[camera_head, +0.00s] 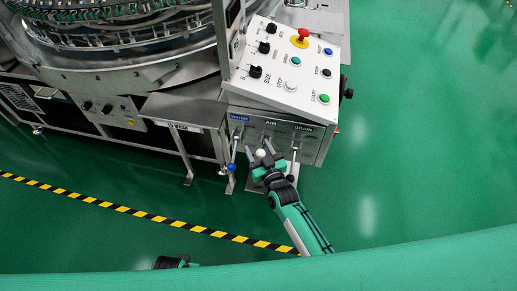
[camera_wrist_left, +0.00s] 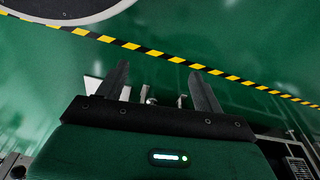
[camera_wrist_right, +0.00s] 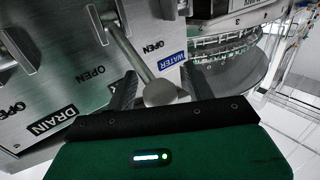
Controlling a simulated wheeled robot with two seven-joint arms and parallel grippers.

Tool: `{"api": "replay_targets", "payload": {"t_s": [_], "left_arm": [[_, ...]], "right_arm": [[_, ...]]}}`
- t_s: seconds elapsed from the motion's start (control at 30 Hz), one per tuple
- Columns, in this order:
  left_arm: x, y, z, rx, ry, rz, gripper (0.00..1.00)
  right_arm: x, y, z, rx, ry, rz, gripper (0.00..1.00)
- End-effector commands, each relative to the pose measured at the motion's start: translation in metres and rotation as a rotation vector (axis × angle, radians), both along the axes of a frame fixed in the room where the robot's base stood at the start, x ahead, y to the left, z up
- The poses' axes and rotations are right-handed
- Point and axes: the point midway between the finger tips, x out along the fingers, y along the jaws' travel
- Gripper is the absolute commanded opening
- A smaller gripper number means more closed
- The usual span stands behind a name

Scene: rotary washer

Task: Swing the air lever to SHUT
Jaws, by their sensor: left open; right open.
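The air lever shows in the head view as a pale round knob (camera_head: 261,154) below the AIR label on the valve panel (camera_head: 313,147). In the right wrist view its metal rod (camera_wrist_right: 127,48) runs down to a round grey knob (camera_wrist_right: 160,92). My right gripper (camera_head: 263,153) is open, with the knob between its fingers; whether either finger touches it I cannot tell. OPEN labels show near the levers; no SHUT label is readable. My left gripper (camera_wrist_left: 162,85) is open and empty over the floor, well away from the panel.
The water lever's blue knob (camera_head: 231,167) hangs left of the air lever, and the drain lever (camera_head: 294,157) hangs to the right. A sloped control box (camera_head: 287,73) with buttons sits above the panel. Green floor in front is clear, crossed by a yellow-black stripe (camera_head: 150,216).

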Motion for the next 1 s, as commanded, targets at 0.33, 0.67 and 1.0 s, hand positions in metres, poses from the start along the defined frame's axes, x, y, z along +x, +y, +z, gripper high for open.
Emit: {"api": "replay_targets", "payload": {"t_s": [0.33, 0.67, 1.0], "left_arm": [[0.001, 0.0, 0.001, -0.001, -0.003, 0.0, 0.69], [0.0, 0.0, 0.0, 0.0, 0.0, 0.0, 0.69], [0.01, -0.004, 0.04, -0.01, -0.03, 0.004, 0.69]], "right_arm": [[0.0, 0.0, 0.0, 0.0, 0.0, 0.0, 0.16], [-0.001, 0.0, -0.001, -0.001, -0.006, 0.0, 0.0], [-0.005, 0.001, -0.01, -0.024, -0.072, 0.0, 0.0]]}}
